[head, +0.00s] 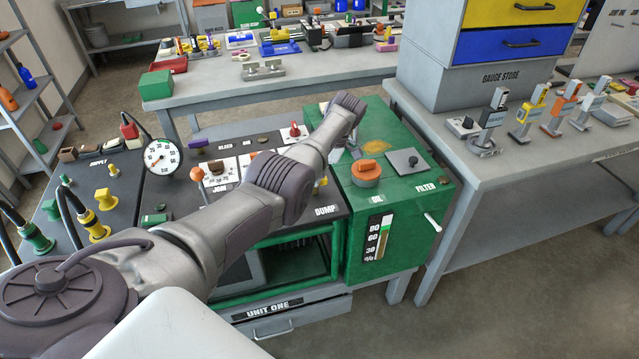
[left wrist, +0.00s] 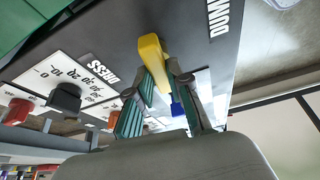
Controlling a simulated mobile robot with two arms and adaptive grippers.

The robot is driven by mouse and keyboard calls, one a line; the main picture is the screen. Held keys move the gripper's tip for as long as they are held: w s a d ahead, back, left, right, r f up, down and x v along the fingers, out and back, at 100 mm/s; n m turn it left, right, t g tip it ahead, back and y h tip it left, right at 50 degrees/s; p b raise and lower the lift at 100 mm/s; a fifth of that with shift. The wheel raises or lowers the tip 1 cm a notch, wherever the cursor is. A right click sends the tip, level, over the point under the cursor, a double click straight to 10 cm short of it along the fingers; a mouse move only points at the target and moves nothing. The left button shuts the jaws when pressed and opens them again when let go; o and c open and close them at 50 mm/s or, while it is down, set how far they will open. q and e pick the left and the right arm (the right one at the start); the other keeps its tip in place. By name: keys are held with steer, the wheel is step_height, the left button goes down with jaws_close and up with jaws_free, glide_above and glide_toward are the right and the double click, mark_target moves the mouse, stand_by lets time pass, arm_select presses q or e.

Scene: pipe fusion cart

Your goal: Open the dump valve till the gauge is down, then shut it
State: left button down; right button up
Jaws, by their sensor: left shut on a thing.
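The pressure gauge (head: 162,158) is a round white dial with a red needle on the cart's dark panel. Its exact reading is too small to tell. The dump valve's yellow lever (left wrist: 151,58) shows in the left wrist view, beside the DUMP label (left wrist: 219,18). My left gripper (left wrist: 158,77) is shut on this lever, with one green-padded finger on each side. A small blue part (left wrist: 177,108) shows between the fingers. In the head view my left arm crosses the panel and hides most of the valve and gripper. My right gripper is in neither view.
The green oil tank (head: 395,215), with an orange cap (head: 366,172) and level strip (head: 378,238), stands just right of the valve. A black knob (left wrist: 65,97) on a scale plate sits near my gripper. Other knobs and hose couplings (head: 95,225) crowd the panel's left.

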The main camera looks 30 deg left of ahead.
mark_target(325, 179)
arm_select(q)
steer(key=shift+s+d+f+n+g+b, duration=0.2)
steer(key=shift+d+f+n+g+b, duration=0.15)
steer(key=shift+n+b, duration=0.4)
steer(key=shift+a, duration=0.15)
steer(key=c, duration=1.1)
jaws_free()
steer(key=shift+r, duration=0.1)
steer(key=shift+s+r, duration=0.1)
steer(key=shift+r, duration=0.05)
steer(key=shift+a, duration=0.1)
steer(key=shift+r, duration=0.2)
steer(key=v, duration=0.7)
steer(key=shift+s+r, duration=0.15)
steer(key=shift+r, duration=0.05)
